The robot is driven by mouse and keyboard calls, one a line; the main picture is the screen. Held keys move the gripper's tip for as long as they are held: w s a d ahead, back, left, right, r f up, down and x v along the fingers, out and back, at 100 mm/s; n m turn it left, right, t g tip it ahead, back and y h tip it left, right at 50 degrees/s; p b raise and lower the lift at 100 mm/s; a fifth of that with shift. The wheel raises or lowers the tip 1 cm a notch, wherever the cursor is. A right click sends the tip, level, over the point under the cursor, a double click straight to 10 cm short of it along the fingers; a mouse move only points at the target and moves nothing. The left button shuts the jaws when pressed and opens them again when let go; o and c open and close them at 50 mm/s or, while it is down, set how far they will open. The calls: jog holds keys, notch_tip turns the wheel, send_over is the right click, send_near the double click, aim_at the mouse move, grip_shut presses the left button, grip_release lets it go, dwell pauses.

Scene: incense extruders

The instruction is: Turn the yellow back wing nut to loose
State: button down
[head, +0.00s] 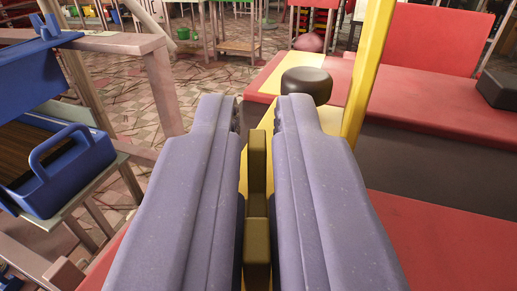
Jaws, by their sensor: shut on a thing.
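My gripper (260,115) fills the middle of the head view, its two purple-grey fingers pointing away from me. It is shut on a narrow dark-yellow piece (257,195), which I take to be a wing of the yellow back wing nut. The piece stands upright between the fingers, with a step in its edge. The fingers hide most of the nut, and its thread is out of sight, so I cannot tell how tight it is.
A bright yellow upright bar (368,65) rises just right of the fingertips. A round black knob (306,85) sits beyond them. Red-topped bench surfaces (440,110) fill the right. A blue caddy (62,170) stands on a side shelf at left. Patterned floor (215,82) shows behind.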

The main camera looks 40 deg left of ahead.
aim_at(259, 268)
jog(key=shift+f, duration=0.1)
dwell(0.5)
jog(key=c, duration=1.3)
grip_release()
jog(key=shift+a, duration=0.1)
jog(key=shift+o, duration=0.2)
jog(key=p+v, duration=0.1)
jog(key=v, duration=0.7)
jog(key=shift+w+p, duration=0.15)
jog(key=shift+p, duration=0.25)
